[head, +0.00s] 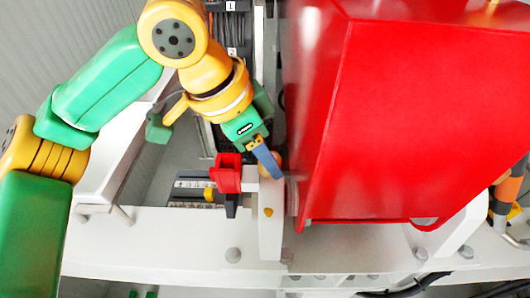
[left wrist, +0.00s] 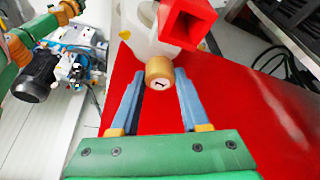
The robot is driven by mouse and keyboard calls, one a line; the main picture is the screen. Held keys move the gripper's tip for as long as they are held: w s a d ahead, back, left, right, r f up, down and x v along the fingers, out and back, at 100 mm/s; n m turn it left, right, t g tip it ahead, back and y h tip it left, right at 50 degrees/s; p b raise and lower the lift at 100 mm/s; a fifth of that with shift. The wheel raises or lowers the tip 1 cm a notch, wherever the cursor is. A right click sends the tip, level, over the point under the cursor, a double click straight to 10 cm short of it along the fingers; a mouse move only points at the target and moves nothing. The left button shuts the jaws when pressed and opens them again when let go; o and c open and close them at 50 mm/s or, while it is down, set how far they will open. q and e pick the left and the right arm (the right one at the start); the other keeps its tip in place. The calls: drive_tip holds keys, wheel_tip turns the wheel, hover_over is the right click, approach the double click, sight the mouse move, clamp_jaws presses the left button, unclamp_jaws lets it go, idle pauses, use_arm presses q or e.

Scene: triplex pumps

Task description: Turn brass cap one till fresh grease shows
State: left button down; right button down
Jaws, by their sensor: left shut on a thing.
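Brass cap one (left wrist: 159,73) is a small round brass knob with a dark "1" on its pale end face. In the left wrist view it sits between the blue fingertips of my left gripper (left wrist: 160,85), which is shut on it. In the head view my left gripper (head: 266,162) reaches down to a white upright (head: 270,225), and its fingers partly hide the brass cap (head: 277,160). I can make out no grease around the cap. My right gripper is in neither view.
A large red housing (head: 400,110) stands close on the right of the gripper. A red square open-ended piece (head: 227,174) is just left of the cap; it also shows in the left wrist view (left wrist: 187,22). A white beam (head: 150,240) with bolts runs along the front.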

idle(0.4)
use_arm(q)
drive_tip(key=shift+c, duration=2)
unclamp_jaws()
drive_tip(key=shift+d, duration=0.1)
drive_tip(key=v, duration=0.7)
drive_tip(key=shift+b, duration=0.4)
drive_tip(key=shift+w, duration=0.1)
